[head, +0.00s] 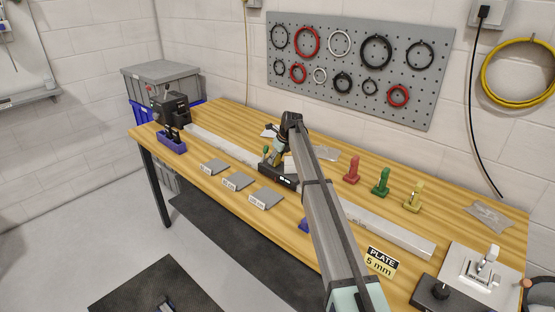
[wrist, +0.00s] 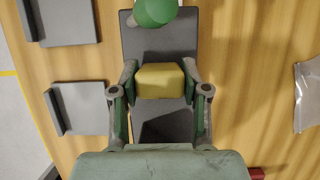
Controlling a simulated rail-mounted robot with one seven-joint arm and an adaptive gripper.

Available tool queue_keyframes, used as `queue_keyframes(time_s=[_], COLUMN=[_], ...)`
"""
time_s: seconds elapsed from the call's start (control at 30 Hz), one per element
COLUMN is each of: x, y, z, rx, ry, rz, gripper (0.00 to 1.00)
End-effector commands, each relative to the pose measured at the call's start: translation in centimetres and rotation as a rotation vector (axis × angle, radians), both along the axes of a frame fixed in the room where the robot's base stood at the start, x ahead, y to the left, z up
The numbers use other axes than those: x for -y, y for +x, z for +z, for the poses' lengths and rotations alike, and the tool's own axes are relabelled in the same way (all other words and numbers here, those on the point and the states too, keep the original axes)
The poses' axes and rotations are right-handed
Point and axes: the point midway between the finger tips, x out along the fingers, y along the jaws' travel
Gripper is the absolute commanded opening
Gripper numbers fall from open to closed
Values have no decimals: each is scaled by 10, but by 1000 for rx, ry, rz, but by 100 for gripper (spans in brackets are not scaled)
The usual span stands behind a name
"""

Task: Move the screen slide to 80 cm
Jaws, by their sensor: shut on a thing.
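The screen slide (head: 284,181) is a dark block on the long pale rail (head: 385,226) in the middle of the bench, with a small light readout too small to read. In the wrist view the dark slide body (wrist: 160,40) lies under my gripper (wrist: 160,73). The gripper's fingers are shut on the sides of a yellow block (wrist: 160,84) over the slide. A green round knob (wrist: 155,11) stands beyond it. In the head view my gripper (head: 276,157) is at the slide, partly hidden by my arm.
Grey labelled plates (head: 214,168) (head: 237,181) (head: 266,198) lie along the front side of the rail. A black device (head: 172,106) stands at the rail's left end. Red (head: 352,171), green (head: 381,183) and yellow (head: 413,198) upright pieces stand behind the rail. A "PLATE 5 mm" sign (head: 381,261) is at right.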

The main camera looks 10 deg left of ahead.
Motion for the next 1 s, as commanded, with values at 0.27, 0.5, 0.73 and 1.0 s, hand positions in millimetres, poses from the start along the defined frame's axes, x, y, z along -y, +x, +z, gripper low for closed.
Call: queue_keyframes(time_s=[0.27, 0.5, 0.73, 1.0], x=[0, 0, 5, 21], y=[-1, -1, -4, -15], z=[-1, 0, 14, 58], rx=[-2, -1, 1, 1], ry=[0, 0, 0, 0], rz=[1, 0, 0, 0], gripper=[71, 71, 71, 71])
